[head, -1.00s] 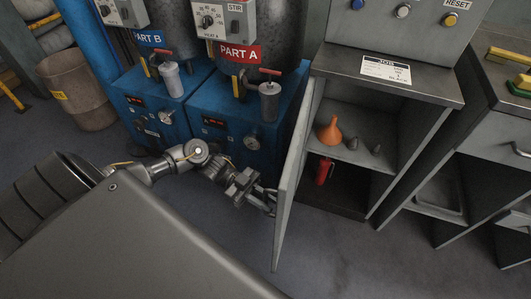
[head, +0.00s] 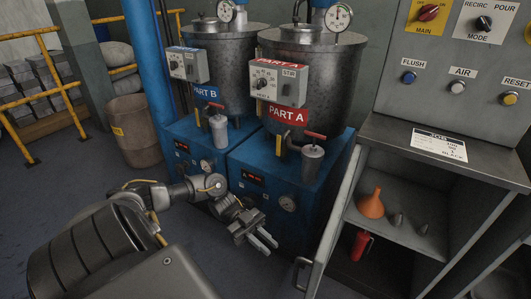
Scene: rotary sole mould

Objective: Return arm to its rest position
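My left arm comes in from the left, bent low over the floor. My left gripper (head: 269,246) is empty, with a visible gap between its two fingers. It is in front of the blue Part A unit (head: 284,178) and left of the open cabinet door (head: 336,215). The door's handle (head: 300,273) is apart from the fingers. My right gripper is not in view.
The open cabinet (head: 405,215) holds an orange funnel (head: 371,205), small grey cones and a red extinguisher-like item (head: 361,245). The blue Part B unit (head: 195,140) stands beside Part A. A bin (head: 135,130) and yellow rails (head: 40,85) are at left.

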